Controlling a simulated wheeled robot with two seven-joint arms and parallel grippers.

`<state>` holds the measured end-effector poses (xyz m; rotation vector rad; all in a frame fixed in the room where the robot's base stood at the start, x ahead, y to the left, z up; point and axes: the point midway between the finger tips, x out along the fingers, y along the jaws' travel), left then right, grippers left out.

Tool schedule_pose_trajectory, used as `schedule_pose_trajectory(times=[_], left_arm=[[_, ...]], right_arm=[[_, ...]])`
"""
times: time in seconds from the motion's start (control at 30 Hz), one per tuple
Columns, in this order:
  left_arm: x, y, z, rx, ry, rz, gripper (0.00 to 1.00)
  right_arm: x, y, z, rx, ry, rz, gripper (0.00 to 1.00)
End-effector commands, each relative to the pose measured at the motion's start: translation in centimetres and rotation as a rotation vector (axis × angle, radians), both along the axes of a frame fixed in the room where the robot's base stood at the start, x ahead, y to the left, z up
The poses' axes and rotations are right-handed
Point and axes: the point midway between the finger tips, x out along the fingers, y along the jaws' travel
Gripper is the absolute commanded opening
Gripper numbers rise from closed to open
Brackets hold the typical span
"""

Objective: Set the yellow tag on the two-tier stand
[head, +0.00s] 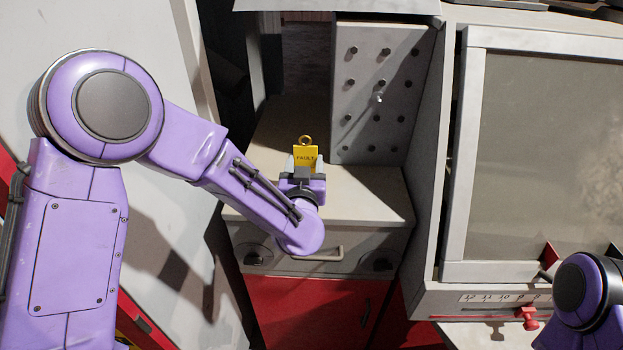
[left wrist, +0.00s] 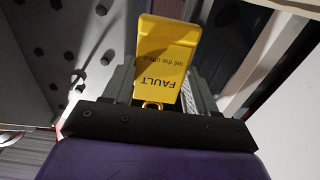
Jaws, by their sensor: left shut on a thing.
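The yellow tag (head: 306,157) reads "FAULT" and has a brass ring at its top in the head view. I cannot make out a two-tier stand in either view. Only a purple piece of my right arm shows at the lower right of the head view; its gripper is not visible.
A grey pegboard (head: 378,95) with rows of dark pegs stands behind the cabinet top (head: 372,197). A drawer with a handle (head: 325,255) is below, above red doors (head: 300,310). A large framed panel (head: 540,150) stands at right, above a numbered scale (head: 495,298) with a red slider.

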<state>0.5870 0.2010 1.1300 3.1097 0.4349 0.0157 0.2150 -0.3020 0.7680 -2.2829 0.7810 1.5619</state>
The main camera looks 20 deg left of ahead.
Motion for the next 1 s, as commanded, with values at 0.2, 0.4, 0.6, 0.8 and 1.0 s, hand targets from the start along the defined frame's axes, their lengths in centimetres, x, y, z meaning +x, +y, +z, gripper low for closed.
schedule_pose_trajectory(times=[0.2, 0.4, 0.6, 0.8, 1.0], left_arm=[[0.3, 0.3, -3.0, 0.0, 0.005, 0.004, 0.24], [0.3, 0.2, -2.9, 0.0, 0.006, 0.003, 0.83], [0.3, 0.2, -2.8, 0.0, 0.005, 0.003, 0.83], [-1.0, -0.3, -3.0, 0.001, 0.005, 0.0, 0.83], [-5.8, -1.6, -3.2, 0.004, 0.004, -0.001, 0.83]], right_arm=[[0.0, 0.0, -2.6, 0.0, 0.0, 0.0, 0.43], [0.1, 0.0, -2.4, -0.001, -0.001, 0.0, 0.43], [0.0, 0.0, -2.4, 0.0, 0.0, 0.0, 0.43], [0.0, 0.0, -3.0, 0.0, 0.0, 0.0, 0.43], [0.0, 0.0, -4.6, 0.0, 0.0, 0.0, 0.43]])
